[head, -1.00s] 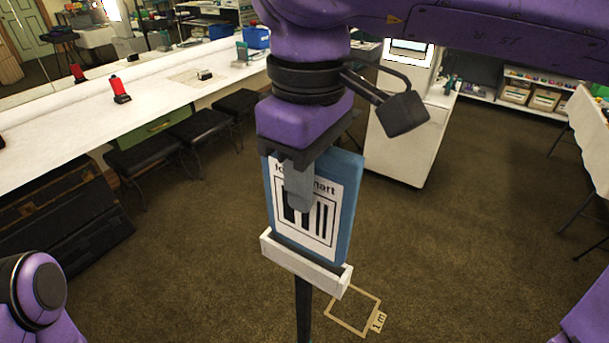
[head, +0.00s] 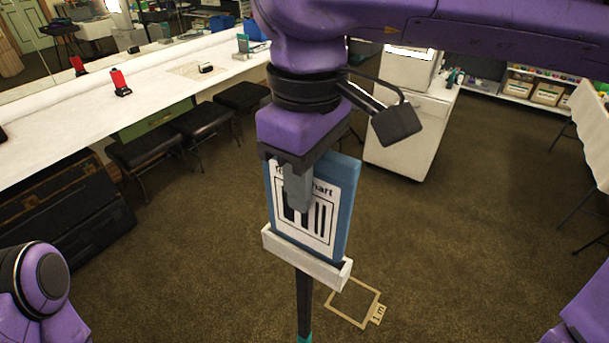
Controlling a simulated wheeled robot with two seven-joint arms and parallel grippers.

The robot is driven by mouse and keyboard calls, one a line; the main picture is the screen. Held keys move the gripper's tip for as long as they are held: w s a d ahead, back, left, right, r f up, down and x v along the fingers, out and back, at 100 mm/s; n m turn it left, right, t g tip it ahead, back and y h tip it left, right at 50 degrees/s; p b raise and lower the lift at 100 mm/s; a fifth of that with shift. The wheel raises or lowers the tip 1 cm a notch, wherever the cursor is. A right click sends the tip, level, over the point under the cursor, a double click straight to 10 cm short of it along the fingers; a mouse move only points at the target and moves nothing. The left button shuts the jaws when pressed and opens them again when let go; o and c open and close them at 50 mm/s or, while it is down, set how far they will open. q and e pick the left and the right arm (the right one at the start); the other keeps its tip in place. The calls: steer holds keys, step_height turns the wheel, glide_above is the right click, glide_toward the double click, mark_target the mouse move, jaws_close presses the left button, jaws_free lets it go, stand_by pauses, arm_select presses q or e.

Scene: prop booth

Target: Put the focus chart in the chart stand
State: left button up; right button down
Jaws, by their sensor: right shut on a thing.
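The focus chart (head: 342,206) is a blue board with a white printed face of black bars. It stands nearly upright in the middle of the head view. My right gripper (head: 298,192) is shut on its upper part from above, and a finger covers some of the print. The chart's lower edge is at the white tray of the chart stand (head: 305,262), behind its front lip. Whether it rests on the tray's bottom is hidden. The stand's dark pole (head: 304,305) runs down from the tray. My left gripper is not in view.
A tan floor marking labelled 1 m (head: 353,302) lies beside the pole. A long white counter (head: 60,130) with black stools (head: 205,128) is at the left. A white cabinet (head: 408,135) stands behind at the right. The carpet around the stand is clear.

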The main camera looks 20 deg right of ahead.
steer(key=shift+f, duration=0.7)
steer(key=shift+f, duration=0.75)
steer(key=c, duration=0.9)
jaws_free()
step_height(320, 180, up, 5)
steer(key=p, duration=0.6)
step_height(320, 180, up, 2)
steer(key=shift+r+p, duration=0.1)
steer(key=shift+p, duration=1)
